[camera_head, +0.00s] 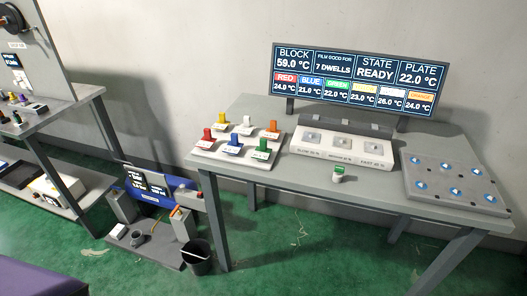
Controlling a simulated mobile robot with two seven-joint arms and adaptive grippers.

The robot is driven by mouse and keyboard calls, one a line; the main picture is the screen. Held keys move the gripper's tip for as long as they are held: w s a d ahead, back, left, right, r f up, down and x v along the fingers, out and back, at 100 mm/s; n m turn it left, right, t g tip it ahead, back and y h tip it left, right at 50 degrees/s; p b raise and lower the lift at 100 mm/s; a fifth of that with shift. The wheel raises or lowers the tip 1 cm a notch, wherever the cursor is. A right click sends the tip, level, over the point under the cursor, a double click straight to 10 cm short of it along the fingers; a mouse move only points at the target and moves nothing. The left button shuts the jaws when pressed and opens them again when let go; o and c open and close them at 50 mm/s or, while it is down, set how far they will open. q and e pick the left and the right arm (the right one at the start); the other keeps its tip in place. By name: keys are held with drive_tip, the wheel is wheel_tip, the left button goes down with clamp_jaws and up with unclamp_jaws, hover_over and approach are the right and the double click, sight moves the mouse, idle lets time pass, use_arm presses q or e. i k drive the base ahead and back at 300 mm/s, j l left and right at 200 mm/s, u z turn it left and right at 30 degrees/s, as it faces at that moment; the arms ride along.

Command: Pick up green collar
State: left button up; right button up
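A rack of small coloured pieces (231,158) stands on the left part of the grey table in the head view. A green piece (263,144) sits upright at the right end of its front row, beside a blue piece (235,139) and a red piece (207,135). A separate small green and white piece (338,173) stands alone on the table in front of the white block unit (343,145). I cannot tell which of the two green items is the collar. Neither gripper is in view.
The screen (358,78) stands behind the block unit. A plate with blue spots (455,184) lies at the table's right. The grey table (300,186) is bare along its front. A black bin (197,257) and low station (150,225) stand on the floor, left.

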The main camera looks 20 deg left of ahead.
sight(261, 153)
drive_tip(key=i+j+z, duration=0.1)
drive_tip(key=j+z, duration=0.2)
drive_tip(key=j, duration=0.35)
drive_tip(key=j+z, duration=0.3)
drive_tip(key=j, duration=0.35)
